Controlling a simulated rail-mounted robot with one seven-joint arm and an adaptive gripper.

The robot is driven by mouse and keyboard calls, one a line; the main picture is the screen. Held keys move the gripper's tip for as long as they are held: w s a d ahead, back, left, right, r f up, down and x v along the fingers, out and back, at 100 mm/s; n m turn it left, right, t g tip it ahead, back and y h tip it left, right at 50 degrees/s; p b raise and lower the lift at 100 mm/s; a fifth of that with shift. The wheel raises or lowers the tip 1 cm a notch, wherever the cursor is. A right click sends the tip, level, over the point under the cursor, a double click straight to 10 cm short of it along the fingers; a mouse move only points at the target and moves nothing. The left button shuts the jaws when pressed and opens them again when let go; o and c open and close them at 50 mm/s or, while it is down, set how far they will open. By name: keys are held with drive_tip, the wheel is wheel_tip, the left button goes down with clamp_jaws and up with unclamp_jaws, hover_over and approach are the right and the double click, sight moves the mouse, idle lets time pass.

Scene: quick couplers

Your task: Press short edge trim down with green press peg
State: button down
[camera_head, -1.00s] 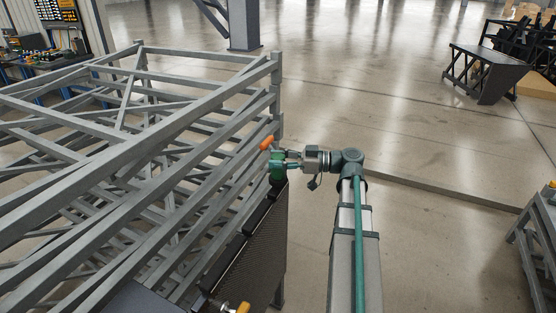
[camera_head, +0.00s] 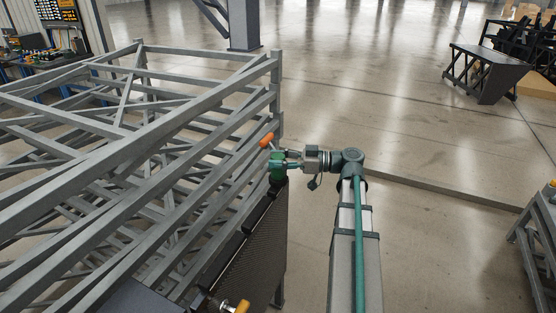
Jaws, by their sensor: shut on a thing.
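My gripper (camera_head: 287,160) is at the middle of the head view, at the far end of the dark panel beside the grey frame. It is shut on the green press peg (camera_head: 276,165), which stands about upright at the far end of the panel's top edge. Dark trim pieces (camera_head: 262,217) run along that top edge. I cannot tell which one is the short edge trim, or whether the peg touches trim. The peg's lower end and the trim under it are too small to make out.
The grey metal frame (camera_head: 140,165) fills the left side. An orange piece (camera_head: 266,140) is close beside the peg at the frame. An orange-yellow piece (camera_head: 243,306) is at the panel's near end. Floor to the right of my arm is clear up to a grey stand (camera_head: 540,235).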

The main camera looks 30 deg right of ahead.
drive_tip(key=shift+f+b, duration=0.9)
drive_tip(key=shift+b, duration=0.1)
idle(0.6)
drive_tip(key=shift+f+b, duration=0.2)
drive_tip(key=shift+b, duration=0.85)
idle(2.4)
drive_tip(key=shift+r, duration=1.1)
